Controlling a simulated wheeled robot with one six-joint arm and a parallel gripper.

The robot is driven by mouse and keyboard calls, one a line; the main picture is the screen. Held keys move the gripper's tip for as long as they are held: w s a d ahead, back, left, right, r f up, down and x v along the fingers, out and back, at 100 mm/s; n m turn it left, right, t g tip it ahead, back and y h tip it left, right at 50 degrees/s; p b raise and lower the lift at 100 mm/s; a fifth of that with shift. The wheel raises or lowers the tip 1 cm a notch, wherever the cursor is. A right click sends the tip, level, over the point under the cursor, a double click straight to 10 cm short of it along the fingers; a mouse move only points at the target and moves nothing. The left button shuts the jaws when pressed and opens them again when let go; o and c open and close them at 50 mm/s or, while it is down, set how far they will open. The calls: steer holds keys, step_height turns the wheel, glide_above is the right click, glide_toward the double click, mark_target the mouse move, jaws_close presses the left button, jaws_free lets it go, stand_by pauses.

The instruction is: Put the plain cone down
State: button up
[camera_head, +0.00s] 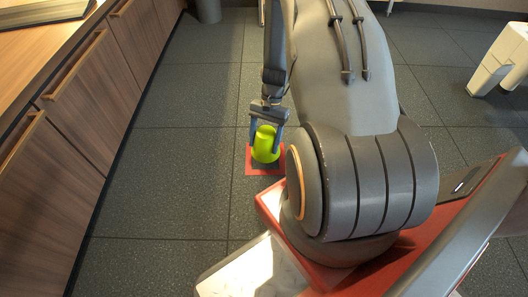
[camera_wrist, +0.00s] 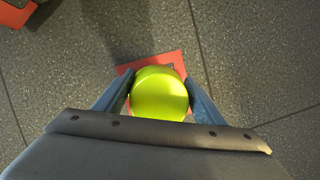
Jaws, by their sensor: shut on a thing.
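The plain cone (camera_head: 266,144) is bright yellow-green and smooth, and it sits between the fingers of my gripper (camera_head: 267,123). In the wrist view the cone (camera_wrist: 159,94) is seen from above, with my gripper's fingers (camera_wrist: 158,100) pressed against both sides. My gripper is shut on it. A red square (camera_head: 251,167) lies on the floor below the cone, and its corner also shows in the wrist view (camera_wrist: 172,58). I cannot tell whether the cone's base touches the square.
Wooden drawer cabinets (camera_head: 90,85) run along the left. A white stool-like object (camera_head: 502,60) stands at the far right. A grey bin (camera_head: 208,10) is at the back. The dark tiled floor (camera_head: 180,160) left of the cone is clear.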

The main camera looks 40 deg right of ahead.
mark_target(267, 128)
step_height(267, 128, down, 5)
steer(key=shift+r+b, duration=0.1)
steer(key=shift+b, duration=1.15)
steer(key=shift+r, duration=0.1)
steer(key=o, duration=1.1)
steer(key=p+v, duration=0.5)
steer(key=v, duration=0.5)
steer(key=shift+w+d+r, duration=0.1)
steer(key=shift+r, duration=0.25)
steer(key=shift+w+d+r, duration=0.15)
steer(key=shift+d+r, duration=0.1)
steer(key=shift+r, duration=0.3)
steer(key=shift+a+r, duration=0.1)
